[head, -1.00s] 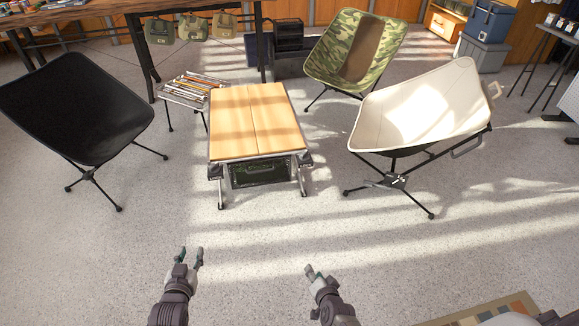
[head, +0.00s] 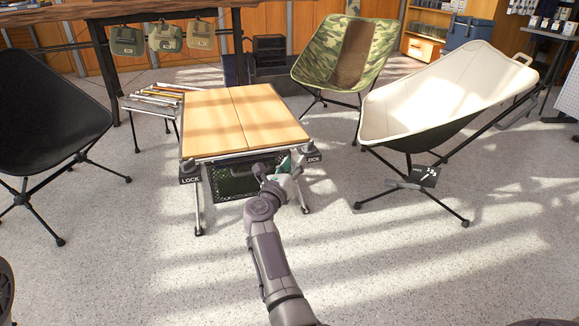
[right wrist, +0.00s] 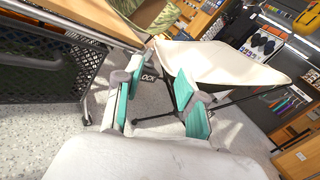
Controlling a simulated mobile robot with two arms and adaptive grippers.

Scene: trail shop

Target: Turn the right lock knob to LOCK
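The low folding table with a wooden top (head: 243,118) stands ahead of me. A black block marked LOCK (head: 313,159) is at its front right corner. The right knob itself is too small and too covered by my gripper to tell its angle. My right gripper (head: 282,168) is at the table's front edge, just left of that block. My left gripper is out of view.
A matching LOCK block (head: 190,179) is at the table's front left corner. A black mesh basket (head: 228,184) hangs under the top. A cream chair (head: 430,95) stands close on the right, a black chair (head: 45,115) on the left. The floor in front is clear.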

